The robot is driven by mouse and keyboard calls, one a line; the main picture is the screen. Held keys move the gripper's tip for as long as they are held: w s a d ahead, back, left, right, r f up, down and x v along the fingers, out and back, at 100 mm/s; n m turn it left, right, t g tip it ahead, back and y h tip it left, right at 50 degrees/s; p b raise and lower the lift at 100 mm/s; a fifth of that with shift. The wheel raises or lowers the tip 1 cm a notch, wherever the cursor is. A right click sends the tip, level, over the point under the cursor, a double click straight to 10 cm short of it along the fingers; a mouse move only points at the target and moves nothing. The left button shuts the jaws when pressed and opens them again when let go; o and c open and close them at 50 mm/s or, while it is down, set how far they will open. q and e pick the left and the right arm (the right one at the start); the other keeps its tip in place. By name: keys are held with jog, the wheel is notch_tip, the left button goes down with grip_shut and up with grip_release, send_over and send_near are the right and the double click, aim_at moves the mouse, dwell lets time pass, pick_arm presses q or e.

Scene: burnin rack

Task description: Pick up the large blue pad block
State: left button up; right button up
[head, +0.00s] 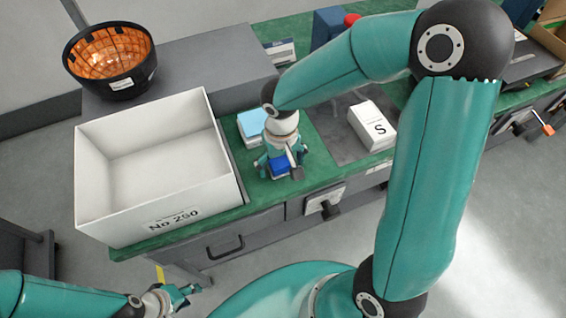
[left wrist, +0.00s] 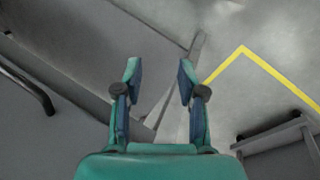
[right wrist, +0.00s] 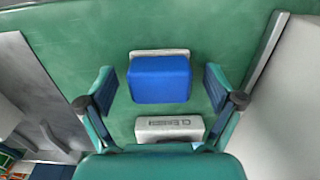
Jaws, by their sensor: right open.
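The blue pad block (right wrist: 160,79) lies on the green bench mat. In the right wrist view a pale strip shows along its far edge. My right gripper (right wrist: 160,86) is open, with one finger on each side of the block and a gap on both sides. In the head view the gripper (head: 279,165) is over the blue block (head: 280,168), hiding part of it. My left gripper (head: 178,297) is away from the bench at the lower left. In the left wrist view its fingers (left wrist: 160,75) are apart and empty.
A grey-white labelled block (right wrist: 168,128) lies near the blue one. A light-blue-topped block (head: 252,120) stands behind my right gripper. A large white box (head: 190,205) is to the left, a white block marked S (head: 372,124) to the right. A black-rimmed orange basket (head: 118,84) stands at the back left.

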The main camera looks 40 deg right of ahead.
aim_at(281, 161)
jog(key=c, duration=1.3)
jog(key=shift+r, duration=0.45)
notch_tip(281, 161, up, 19)
jog(key=shift+r+p, duration=0.15)
jog(key=shift+p, duration=0.65)
